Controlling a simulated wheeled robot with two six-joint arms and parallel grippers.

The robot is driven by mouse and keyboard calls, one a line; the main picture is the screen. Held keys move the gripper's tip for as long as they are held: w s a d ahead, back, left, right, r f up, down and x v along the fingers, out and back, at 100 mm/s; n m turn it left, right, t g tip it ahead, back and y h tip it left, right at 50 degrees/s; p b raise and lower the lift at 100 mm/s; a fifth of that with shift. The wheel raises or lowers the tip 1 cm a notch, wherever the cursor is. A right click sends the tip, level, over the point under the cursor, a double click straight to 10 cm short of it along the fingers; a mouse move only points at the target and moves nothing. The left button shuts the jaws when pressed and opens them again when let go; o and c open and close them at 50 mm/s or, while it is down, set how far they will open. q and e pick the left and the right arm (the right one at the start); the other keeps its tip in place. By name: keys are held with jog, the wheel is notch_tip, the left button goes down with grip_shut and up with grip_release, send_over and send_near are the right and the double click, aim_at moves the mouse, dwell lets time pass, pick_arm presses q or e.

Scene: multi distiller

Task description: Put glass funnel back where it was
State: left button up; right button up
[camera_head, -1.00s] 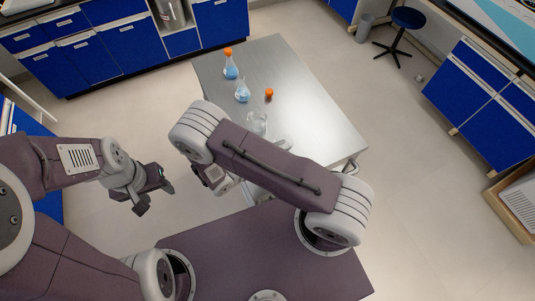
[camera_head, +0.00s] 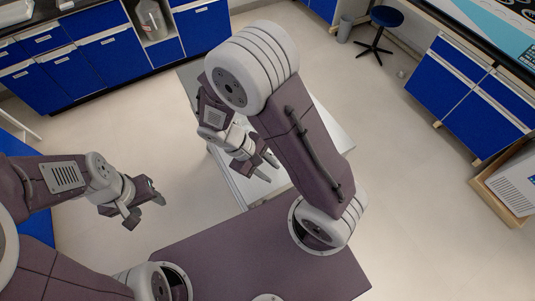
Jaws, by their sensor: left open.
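No glass funnel can be made out in the head view. My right arm covers most of the steel table (camera_head: 328,128), so the glassware on it is hidden. My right gripper (camera_head: 269,169) is over the near part of the table with its two fingers apart, and I see nothing between them. My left gripper (camera_head: 146,207) is open and empty over the floor, left of the table and apart from it.
Blue cabinets (camera_head: 110,55) line the back left wall. A blue stool (camera_head: 386,18) and a grey bin (camera_head: 344,29) stand at the back right. More blue cabinets (camera_head: 460,85) and a wooden crate (camera_head: 490,187) are on the right. The floor around the table is clear.

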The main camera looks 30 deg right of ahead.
pick_arm(q)
jog(key=shift+s+f+b, duration=0.15)
jog(key=shift+f+b, duration=1.35)
pick_arm(e)
jog(key=shift+w+d+r+m+t+y, duration=0.35)
jog(key=shift+m+t+y, duration=0.3)
jog(key=shift+m+y, duration=0.3)
jog(key=shift+w+d+r+m+t+y, duration=0.35)
jog(key=shift+m+t+y, duration=0.4)
jog(key=shift+m, duration=0.45)
jog(key=shift+w+d+r+m+t+y, duration=0.25)
jog(key=shift+r+m+t+y, duration=0.3)
jog(key=shift+m+y, duration=0.45)
